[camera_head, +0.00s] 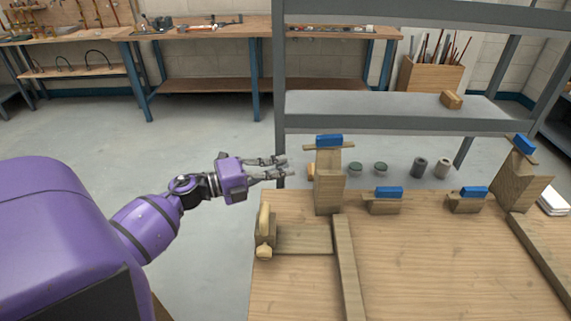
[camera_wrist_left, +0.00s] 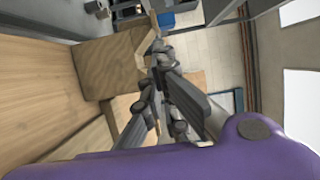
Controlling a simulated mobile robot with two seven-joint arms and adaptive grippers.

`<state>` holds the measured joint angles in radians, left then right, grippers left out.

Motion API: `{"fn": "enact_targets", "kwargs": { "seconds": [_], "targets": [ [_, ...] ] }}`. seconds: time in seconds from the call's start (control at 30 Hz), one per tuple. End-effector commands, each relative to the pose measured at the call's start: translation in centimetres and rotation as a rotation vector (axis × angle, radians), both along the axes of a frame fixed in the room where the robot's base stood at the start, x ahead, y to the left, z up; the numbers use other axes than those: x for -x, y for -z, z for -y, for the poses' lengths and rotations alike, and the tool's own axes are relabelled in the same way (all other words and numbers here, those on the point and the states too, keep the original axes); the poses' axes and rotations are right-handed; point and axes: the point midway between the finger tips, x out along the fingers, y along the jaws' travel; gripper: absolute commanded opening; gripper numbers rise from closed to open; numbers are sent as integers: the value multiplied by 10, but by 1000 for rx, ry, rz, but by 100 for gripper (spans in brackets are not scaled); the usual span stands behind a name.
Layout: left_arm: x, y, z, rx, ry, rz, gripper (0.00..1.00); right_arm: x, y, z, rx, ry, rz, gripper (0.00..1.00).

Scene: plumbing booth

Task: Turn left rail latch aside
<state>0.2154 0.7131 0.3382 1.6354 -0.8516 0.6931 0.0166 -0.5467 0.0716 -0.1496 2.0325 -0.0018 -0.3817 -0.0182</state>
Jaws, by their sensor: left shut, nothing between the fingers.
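My left gripper (camera_head: 283,167) is shut and empty, just left of the upper part of the left wooden post (camera_head: 328,185). A thin wooden crosspiece with a blue block (camera_head: 329,140) is on top of this post; I take it to be the left rail latch. In the left wrist view the fingertips (camera_wrist_left: 152,65) are near the edge of the post (camera_wrist_left: 105,70), and a blue piece (camera_wrist_left: 166,19) shows past them. I cannot tell whether the fingers touch the wood. My right gripper is not in view.
A wooden table (camera_head: 430,265) carries a long rail (camera_head: 345,268), two low blocks with blue tops (camera_head: 388,192) (camera_head: 474,191) and a right post (camera_head: 515,180). A wooden bracket (camera_head: 264,235) stands at the near left. A grey shelf frame (camera_head: 400,105) stands behind.

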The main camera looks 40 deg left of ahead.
Motion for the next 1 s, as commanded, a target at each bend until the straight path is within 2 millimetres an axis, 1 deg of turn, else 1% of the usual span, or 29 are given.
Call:
{"fn": "enact_targets", "kwargs": {
  "seconds": [0.03,0.2,0.3,0.43,0.53,0.7,0.93,1.0],
  "targets": [
    [-8,-4,6,2,3,5,0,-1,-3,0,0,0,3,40],
    [-36,-4,22,-1,3,5,0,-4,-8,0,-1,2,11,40],
    [-50,-3,31,-1,3,4,0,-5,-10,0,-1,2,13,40],
    [-64,-2,40,-2,4,3,0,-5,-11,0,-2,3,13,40],
    [-70,-1,43,-3,3,1,0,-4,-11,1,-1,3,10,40],
    [-73,0,45,-3,4,1,0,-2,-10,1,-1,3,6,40],
    [-73,0,44,-4,4,0,0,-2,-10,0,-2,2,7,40],
    [-75,1,41,-6,3,0,0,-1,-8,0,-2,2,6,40]
  ]
}}
